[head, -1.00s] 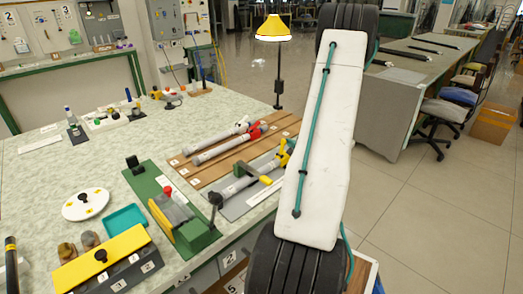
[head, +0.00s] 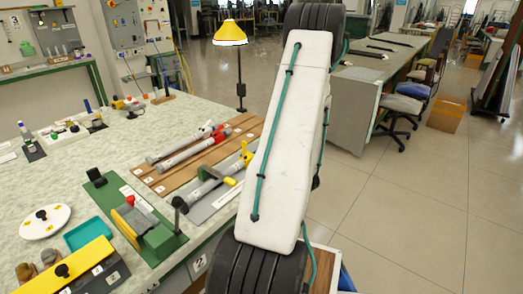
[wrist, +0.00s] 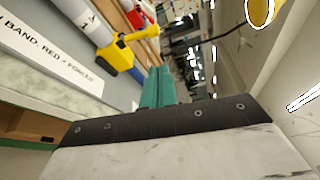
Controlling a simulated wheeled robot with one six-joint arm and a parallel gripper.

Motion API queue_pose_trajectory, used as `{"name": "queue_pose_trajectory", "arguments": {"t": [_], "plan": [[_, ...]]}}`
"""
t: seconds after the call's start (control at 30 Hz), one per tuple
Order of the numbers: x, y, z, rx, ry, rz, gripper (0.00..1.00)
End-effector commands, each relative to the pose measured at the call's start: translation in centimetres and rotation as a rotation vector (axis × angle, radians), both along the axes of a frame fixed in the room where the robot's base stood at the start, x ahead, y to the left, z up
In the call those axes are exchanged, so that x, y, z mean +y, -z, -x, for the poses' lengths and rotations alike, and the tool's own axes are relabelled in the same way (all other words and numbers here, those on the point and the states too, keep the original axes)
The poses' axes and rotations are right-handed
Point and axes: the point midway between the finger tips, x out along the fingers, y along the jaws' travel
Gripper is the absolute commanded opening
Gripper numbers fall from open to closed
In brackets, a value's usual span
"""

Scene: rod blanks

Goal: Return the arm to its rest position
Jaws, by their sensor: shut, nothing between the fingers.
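My arm's white link with a teal cable rises across the middle of the head view and hides my gripper there. In the wrist view my gripper (wrist: 158,88) shows as two teal fingers pressed together, with nothing between them. A yellow clamp (wrist: 117,53) on a grey rod (wrist: 88,20) lies to the left of the fingertips in that picture. I cannot tell how far apart they are in depth. In the head view the clamp (head: 247,154) is at the right end of the nearest grey rod.
Two more grey rods (head: 180,153) lie on a wooden board (head: 160,182), with white and red clamps. A green fixture (head: 140,222), a teal tray (head: 88,234) and a yellow-topped block (head: 65,270) stand on the bench. A yellow lamp (head: 230,32) stands behind. Open floor (head: 400,210) lies right.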

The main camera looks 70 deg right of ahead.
Motion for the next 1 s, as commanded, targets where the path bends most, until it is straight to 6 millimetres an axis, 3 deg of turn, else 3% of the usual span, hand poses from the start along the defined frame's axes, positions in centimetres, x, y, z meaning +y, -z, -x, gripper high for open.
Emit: {"name": "queue_pose_trajectory", "arguments": {"t": [0.77, 0.87, 1.0], "plan": [[0.8, -0.1, 0.1, -0.001, -0.01, 0.001, 0.0], [1.5, -1.0, -1.2, -0.006, -0.055, 0.003, 0.0], [4.9, -4.4, -6.4, -0.021, -0.251, 0.008, 0.0]]}}
